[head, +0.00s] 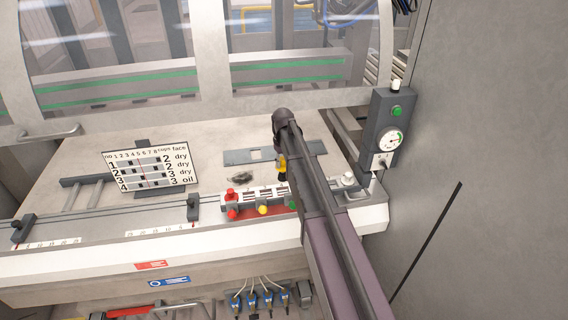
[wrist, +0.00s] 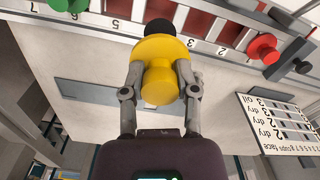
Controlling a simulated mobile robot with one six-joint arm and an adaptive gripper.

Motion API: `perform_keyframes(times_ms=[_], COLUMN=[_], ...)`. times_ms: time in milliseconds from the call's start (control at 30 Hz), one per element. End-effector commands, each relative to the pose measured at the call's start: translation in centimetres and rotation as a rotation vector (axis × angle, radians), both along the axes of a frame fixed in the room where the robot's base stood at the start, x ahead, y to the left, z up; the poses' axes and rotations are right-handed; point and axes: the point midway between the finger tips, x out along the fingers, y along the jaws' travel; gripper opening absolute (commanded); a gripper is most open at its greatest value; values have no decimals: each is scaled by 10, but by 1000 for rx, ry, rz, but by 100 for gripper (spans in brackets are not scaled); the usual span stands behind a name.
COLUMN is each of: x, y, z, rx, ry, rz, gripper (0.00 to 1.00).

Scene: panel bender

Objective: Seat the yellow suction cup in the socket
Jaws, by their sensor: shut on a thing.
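The yellow suction cup (wrist: 160,74) has a wide flange and a dark end. My gripper (wrist: 159,82) is shut on its body, one finger on each side. In the head view the yellow cup (head: 282,168) is above the numbered rack (head: 250,197), near its right half. My gripper there (head: 281,158) is partly hidden by my arm. In the wrist view the rack (wrist: 222,22) shows numbered slots with red parts, beyond the cup's dark end. The cup appears apart from the rack. I cannot tell which socket lies below it.
A red knob-like piece (wrist: 262,47) stands at one rack end. A chart board (head: 150,167) stands at left. A flat grey plate with a cutout (head: 238,157) and a dark item (head: 241,178) lie behind the rack. A gauge post (head: 388,135) stands at right.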

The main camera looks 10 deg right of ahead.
Motion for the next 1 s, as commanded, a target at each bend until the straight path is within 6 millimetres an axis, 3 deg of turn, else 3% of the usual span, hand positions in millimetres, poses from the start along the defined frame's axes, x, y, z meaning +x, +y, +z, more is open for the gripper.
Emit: perform_keyframes(times_ms=[567,1000], x=[0,0], y=[-2,-3], z=[-3,-24], rx=[0,0], ry=[0,0], rz=[-2,-3], gripper=[0,0])
